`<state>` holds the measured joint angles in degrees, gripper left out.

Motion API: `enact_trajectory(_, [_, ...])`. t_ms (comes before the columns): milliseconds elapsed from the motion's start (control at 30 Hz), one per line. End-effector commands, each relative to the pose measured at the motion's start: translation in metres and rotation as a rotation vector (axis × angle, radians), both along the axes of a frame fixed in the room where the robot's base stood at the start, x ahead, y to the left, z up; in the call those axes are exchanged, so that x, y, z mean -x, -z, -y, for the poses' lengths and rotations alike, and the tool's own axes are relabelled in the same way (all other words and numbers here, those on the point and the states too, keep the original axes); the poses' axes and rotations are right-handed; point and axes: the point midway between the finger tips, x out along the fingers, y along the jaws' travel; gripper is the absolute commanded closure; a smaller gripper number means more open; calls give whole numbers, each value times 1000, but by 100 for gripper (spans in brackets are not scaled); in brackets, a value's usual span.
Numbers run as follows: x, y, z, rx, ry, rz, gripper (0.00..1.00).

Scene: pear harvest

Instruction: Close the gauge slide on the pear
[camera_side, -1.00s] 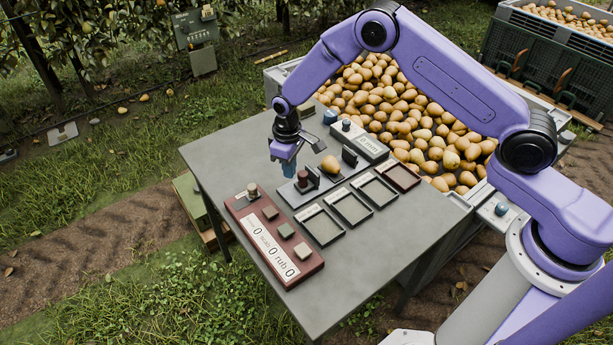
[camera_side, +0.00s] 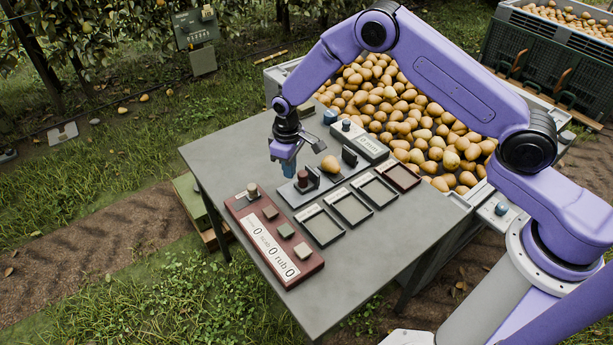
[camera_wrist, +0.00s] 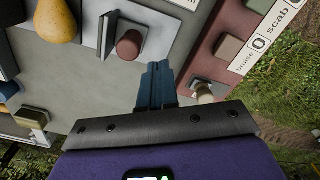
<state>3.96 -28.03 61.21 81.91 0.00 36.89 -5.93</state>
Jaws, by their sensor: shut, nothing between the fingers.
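The yellow-brown pear (camera_side: 330,164) lies on the gauge (camera_side: 325,182) on the table, between two dark upright jaws. The slide's jaw (camera_side: 313,174) stands on the near-left side with a round red-brown knob (camera_side: 303,179); a gap shows between this jaw and the pear. The far jaw (camera_side: 349,156) is on the other side. My gripper (camera_side: 288,170) is shut and empty, with blue fingertips pointing down just left of the knob, apart from it. In the wrist view, the fingers (camera_wrist: 157,85) are together below-right of the knob (camera_wrist: 129,45); the pear (camera_wrist: 57,20) is at upper left.
A display box reading 0 mm (camera_side: 367,147) stands behind the gauge. Several shallow trays (camera_side: 321,228) lie in front of it. A red counter panel (camera_side: 270,238) with square buttons is at the left. A large bin of pears (camera_side: 395,105) stands behind the table.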

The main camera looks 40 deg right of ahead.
Motion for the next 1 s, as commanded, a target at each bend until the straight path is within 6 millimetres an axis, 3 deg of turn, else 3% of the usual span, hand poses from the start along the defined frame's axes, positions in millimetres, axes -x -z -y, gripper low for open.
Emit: enact_trajectory(1000, [0,41,0,0,0,0,100])
